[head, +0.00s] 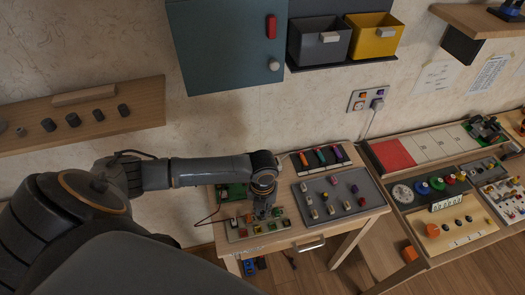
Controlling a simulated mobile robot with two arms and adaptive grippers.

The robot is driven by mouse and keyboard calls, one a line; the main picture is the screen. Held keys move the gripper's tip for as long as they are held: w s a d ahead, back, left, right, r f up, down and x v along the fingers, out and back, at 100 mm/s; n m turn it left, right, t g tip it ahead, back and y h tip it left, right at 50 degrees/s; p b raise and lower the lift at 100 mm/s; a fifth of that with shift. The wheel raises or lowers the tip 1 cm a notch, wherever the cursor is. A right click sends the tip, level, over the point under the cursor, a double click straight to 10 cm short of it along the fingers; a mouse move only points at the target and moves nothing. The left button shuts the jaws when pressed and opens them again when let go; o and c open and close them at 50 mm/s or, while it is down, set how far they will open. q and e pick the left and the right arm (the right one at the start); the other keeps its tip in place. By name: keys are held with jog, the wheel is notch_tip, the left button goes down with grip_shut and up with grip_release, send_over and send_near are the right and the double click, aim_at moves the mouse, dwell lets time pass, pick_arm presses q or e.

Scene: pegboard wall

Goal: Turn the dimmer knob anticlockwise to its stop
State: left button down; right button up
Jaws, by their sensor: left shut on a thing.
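My left gripper (263,212) points down over a small light-coloured control panel (241,233) on the wooden table. The panel carries several red, green and pale controls. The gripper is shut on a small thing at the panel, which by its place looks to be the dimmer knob. The fingers hide the knob almost wholly, so I cannot tell its angle or its stop. My right gripper is not in view.
A grey tray (358,209) with several small parts lies right of the panel. A dark rack (300,171) with coloured tools lies behind it. A green circuit board (232,191) is close to my gripper. A teal cabinet (225,45) hangs above.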

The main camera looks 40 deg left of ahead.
aim_at(263, 212)
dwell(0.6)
pick_arm(q)
jog(key=c, duration=1.3)
grip_release()
jog(key=shift+c, duration=0.2)
jog(key=shift+r, duration=0.1)
notch_tip(263, 212, up, 7)
jog(key=shift+r, duration=0.2)
